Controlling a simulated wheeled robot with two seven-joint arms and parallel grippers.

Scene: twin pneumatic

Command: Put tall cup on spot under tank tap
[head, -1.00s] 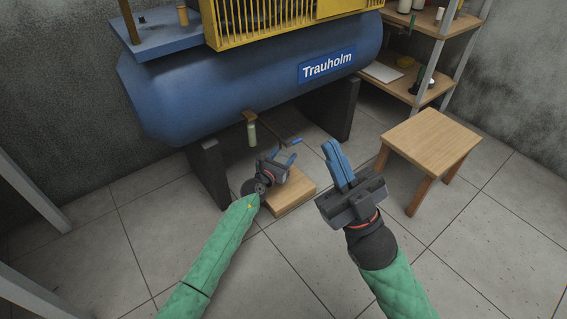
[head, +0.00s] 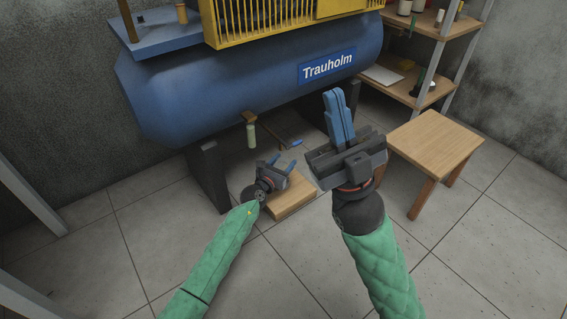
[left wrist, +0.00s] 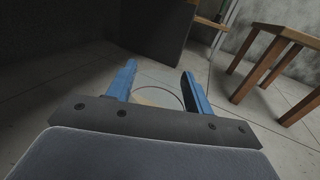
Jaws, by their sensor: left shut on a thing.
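The blue tank (head: 240,80) labelled Trauholm stands on dark legs. A brown fitting with a pale green cylinder (head: 251,134), perhaps the tap, hangs under it. My left gripper (head: 284,161) is low, over a wooden block (head: 292,198) beneath the tank. In the left wrist view its blue fingers (left wrist: 158,88) are apart, with the thin curved rim of a clear round thing (left wrist: 181,97) between them, seemingly the tall cup. The cup cannot be made out in the head view. The spot is not discernible. My right gripper (head: 334,92) is raised, its blue fingers together and empty.
A wooden stool (head: 437,140) stands to the right. A shelf unit (head: 420,88) with small items stands at the back right. The tiled floor in front is clear.

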